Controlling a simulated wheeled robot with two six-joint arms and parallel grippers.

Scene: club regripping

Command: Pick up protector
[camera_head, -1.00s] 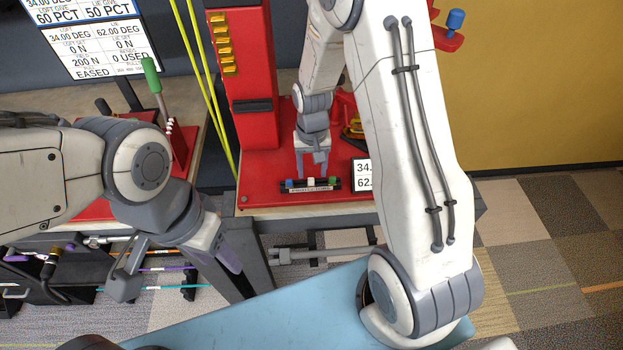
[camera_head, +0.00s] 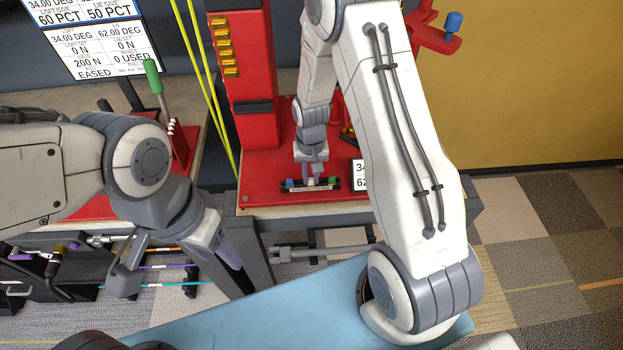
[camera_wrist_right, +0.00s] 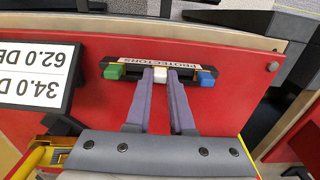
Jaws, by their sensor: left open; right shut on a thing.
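The protectors sit in a black rack labelled PROTECTORS (camera_wrist_right: 128,62) on the red bench top. A green protector (camera_wrist_right: 115,71) is at one end and a blue protector (camera_wrist_right: 206,79) at the other in the right wrist view. A white protector (camera_wrist_right: 160,74) is between them. My right gripper (camera_wrist_right: 162,75) is shut on the white protector, with a fingertip on each side, at the rack. In the head view the right gripper (camera_head: 312,176) reaches down to the rack and hides most of the white protector. My left gripper (camera_head: 185,272) is open and empty, low at the left.
A display (camera_wrist_right: 40,77) stands on the bench beside the rack. A red column with yellow pieces (camera_head: 240,70) rises behind it. Yellow rods (camera_head: 203,90) stand to the left, and a green-handled lever (camera_head: 153,77) farther left. A blue surface (camera_head: 290,310) lies in front.

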